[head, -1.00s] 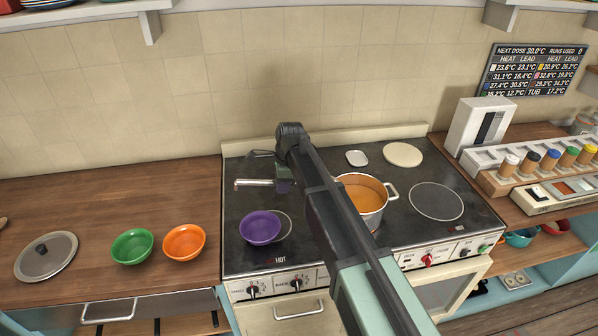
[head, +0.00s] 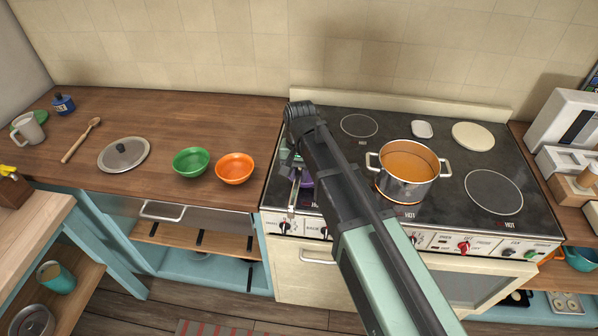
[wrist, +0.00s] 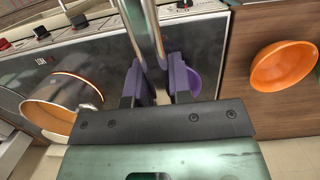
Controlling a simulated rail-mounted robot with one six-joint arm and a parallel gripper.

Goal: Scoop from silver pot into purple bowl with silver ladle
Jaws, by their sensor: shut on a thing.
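The silver pot (head: 407,184) stands on the stove with orange soup in it; it also shows in the wrist view (wrist: 45,115). The ladle's scoop cannot be made out.
A spoon rest (head: 421,129) and a cream disc (head: 473,136) lie behind the pot.

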